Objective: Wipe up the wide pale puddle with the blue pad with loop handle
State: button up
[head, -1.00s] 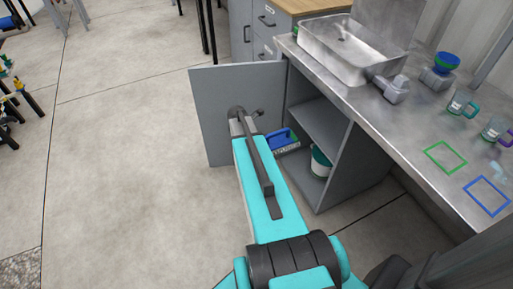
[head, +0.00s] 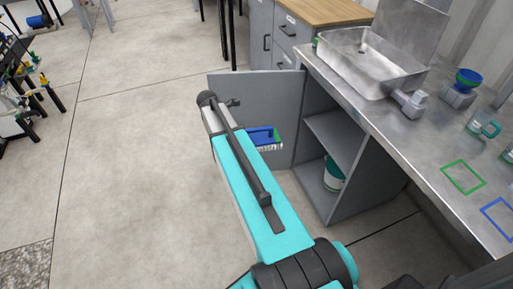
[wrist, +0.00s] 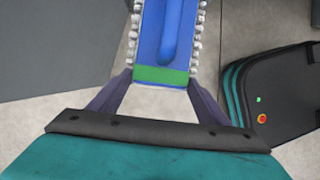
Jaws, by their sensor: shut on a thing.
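The blue pad with loop handle (head: 272,143) has a blue back, a green end band and a pale fringe. In the head view it shows beside my arm, in front of the open cabinet door. In the wrist view the pad (wrist: 164,75) lies between the fingers of my gripper (wrist: 163,88), which is shut on it. My arm hides the gripper in the head view. I cannot make out the wide pale puddle in either current view.
The grey cabinet door (head: 228,90) stands open. A white and teal tub (head: 333,175) sits inside. The floor at left is mostly clear.

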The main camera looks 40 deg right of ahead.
jog(key=w+a+r+m, duration=0.1)
jog(key=w+a+r, duration=0.1)
jog(key=a+r, duration=0.7)
jog(key=w+a+r+m+g, duration=0.1)
jog(key=w+a+r, duration=0.1)
jog(key=a+r, duration=0.8)
jog(key=a, duration=0.8)
jog(key=shift+a+r, duration=0.2)
jog(key=shift+a, duration=0.05)
